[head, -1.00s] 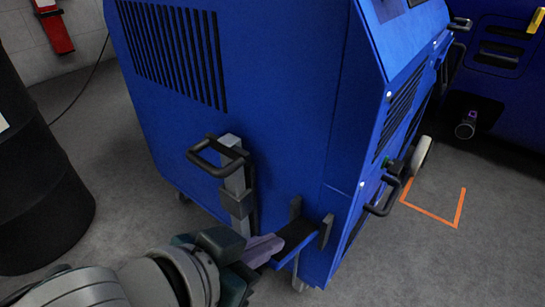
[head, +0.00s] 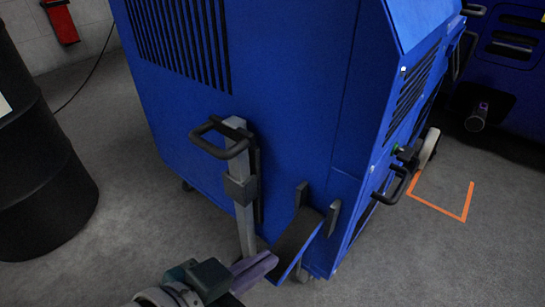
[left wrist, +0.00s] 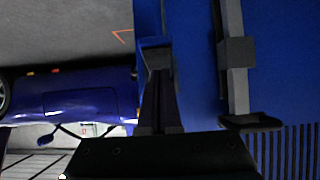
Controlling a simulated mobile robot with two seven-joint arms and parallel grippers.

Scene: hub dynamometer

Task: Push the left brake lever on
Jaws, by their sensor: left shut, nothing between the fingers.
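A blue-edged lever with a black top (head: 300,236) sticks out low on the blue cabinet, between two short dark uprights; I cannot tell for sure that it is the left brake lever. Its blue end also shows in the left wrist view (left wrist: 155,45). My left gripper (head: 270,262) is shut and empty, its purple fingers close beside the lever's lower end; whether they touch is unclear. In the left wrist view the dark fingers (left wrist: 158,78) point toward the lever's end. My right gripper is out of view.
The blue cabinet (head: 285,110) fills the middle. A grey post (head: 241,185) with a black loop handle (head: 212,140) stands on its side, just left of the lever. A black barrel (head: 40,170) stands at the left. A second blue body (head: 500,60) is at the upper right.

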